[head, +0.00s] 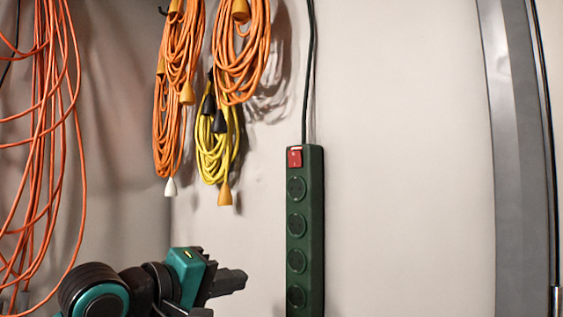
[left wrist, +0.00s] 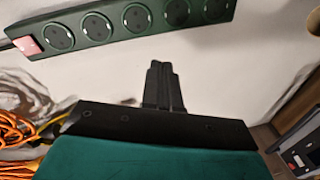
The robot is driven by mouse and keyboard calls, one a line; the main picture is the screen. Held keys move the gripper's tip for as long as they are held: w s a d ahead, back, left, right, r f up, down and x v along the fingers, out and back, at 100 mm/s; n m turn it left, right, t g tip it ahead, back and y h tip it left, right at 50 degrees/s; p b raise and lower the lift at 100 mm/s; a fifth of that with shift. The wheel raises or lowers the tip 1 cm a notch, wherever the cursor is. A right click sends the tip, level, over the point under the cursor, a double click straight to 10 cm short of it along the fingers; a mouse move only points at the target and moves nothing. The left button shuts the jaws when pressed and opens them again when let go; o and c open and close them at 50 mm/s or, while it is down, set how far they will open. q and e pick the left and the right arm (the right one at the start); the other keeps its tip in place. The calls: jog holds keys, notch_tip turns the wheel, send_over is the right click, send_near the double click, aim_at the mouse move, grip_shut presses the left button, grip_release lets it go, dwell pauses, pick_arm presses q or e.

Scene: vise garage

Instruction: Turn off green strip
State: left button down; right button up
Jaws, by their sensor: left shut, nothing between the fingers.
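The green power strip (head: 305,229) hangs upright on the pale wall, with several round sockets in a column. Its red switch (head: 295,157) sits at the top end, and a dark cable rises from it. In the left wrist view the strip (left wrist: 123,21) runs across the top, with the switch (left wrist: 27,46) at its left end. My left gripper (head: 236,281) is shut and empty, left of the strip's lower half and below the switch's height. In the left wrist view its closed fingers (left wrist: 160,68) point toward the strip, apart from the switch. My right gripper is not in view.
Orange cord coils (head: 240,50) and a yellow coil (head: 216,150) hang on the wall, left of the strip. More orange cord (head: 55,130) hangs at far left. A grey metal post (head: 515,150) stands at right. Bare wall lies between strip and post.

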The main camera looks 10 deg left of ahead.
aim_at(295, 154)
pick_arm(q)
jog(key=s+r+n+h, duration=0.1)
jog(key=s+r, duration=0.2)
jog(key=r, duration=0.6)
jog(key=s+r+n+t+h, duration=0.1)
jog(key=s+r+h, duration=0.1)
jog(key=r, duration=0.6)
jog(key=shift+s+a+r+b, duration=0.3)
jog(key=shift+s+a+r, duration=0.1)
jog(key=shift+s, duration=0.3)
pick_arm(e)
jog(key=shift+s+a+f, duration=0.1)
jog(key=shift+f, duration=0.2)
pick_arm(q)
jog(key=shift+w+d, duration=0.1)
jog(key=x, duration=1.4)
jog(key=shift+r+p, duration=0.35)
jog(key=shift+r, duration=0.05)
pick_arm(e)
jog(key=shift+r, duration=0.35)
